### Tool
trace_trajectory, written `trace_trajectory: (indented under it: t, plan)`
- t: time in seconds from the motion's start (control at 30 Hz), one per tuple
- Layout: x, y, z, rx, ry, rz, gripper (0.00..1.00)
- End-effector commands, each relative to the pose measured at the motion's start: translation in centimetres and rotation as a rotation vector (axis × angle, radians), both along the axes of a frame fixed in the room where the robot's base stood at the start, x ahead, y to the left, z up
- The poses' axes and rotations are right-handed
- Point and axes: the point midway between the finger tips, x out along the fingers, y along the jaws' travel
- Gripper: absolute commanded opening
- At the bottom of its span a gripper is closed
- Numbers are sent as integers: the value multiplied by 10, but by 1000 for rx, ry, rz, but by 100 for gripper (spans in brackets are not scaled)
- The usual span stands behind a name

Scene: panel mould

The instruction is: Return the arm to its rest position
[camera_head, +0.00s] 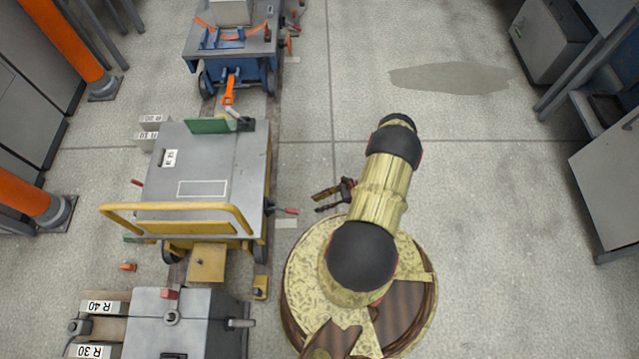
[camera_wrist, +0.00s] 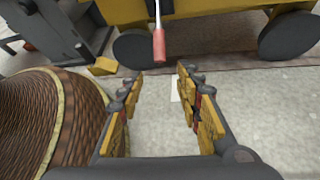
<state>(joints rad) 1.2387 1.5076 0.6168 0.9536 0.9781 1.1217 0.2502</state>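My gripper (camera_head: 335,194) shows beside my arm in the head view, low and to the right of the grey-topped cart (camera_head: 225,170). In the wrist view my gripper (camera_wrist: 158,98) has its two fingers well apart, with only bare floor between them. It holds nothing. A red-tipped lever (camera_wrist: 159,45) hangs down just beyond the fingertips in the wrist view, under the cart's yellow frame (camera_wrist: 205,12). The same red-tipped lever (camera_head: 291,211) shows at the cart's right side in the head view. I see no contact between the gripper and the lever.
A blue cart (camera_head: 240,75) stands behind the grey-topped cart. A grey block (camera_head: 190,308) and plates marked R 40 and R 30 are at the front left. Cabinets (camera_head: 550,40) and a bench line the right. The floor (camera_head: 480,180) right of my arm is clear, with a dark patch (camera_head: 450,78) farther back.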

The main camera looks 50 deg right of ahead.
Motion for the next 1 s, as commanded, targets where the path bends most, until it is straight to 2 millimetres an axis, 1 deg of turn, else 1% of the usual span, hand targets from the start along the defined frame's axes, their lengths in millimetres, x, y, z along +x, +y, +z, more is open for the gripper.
trace_trajectory:
  t: [0.37, 0.43, 0.57, 0.63, 0.67, 0.73, 0.83, 0.97, 1.0]
  plan:
    - [0, 0, 0, -5, -5, 4, 35]
    - [-4, 2, -3, -26, -12, 31, 35]
    - [-24, 29, -4, -12, -4, 97, 35]
    - [-38, 49, -1, 5, 1, 141, 35]
    - [-44, 55, 2, 10, 2, 165, 35]
    - [-55, 58, 18, 1, -1, 222, 35]
    - [-62, 54, 43, -23, -10, 301, 35]
    - [-64, 44, 79, -67, -24, 403, 35]
    - [-63, 40, 92, -83, -29, 438, 35]
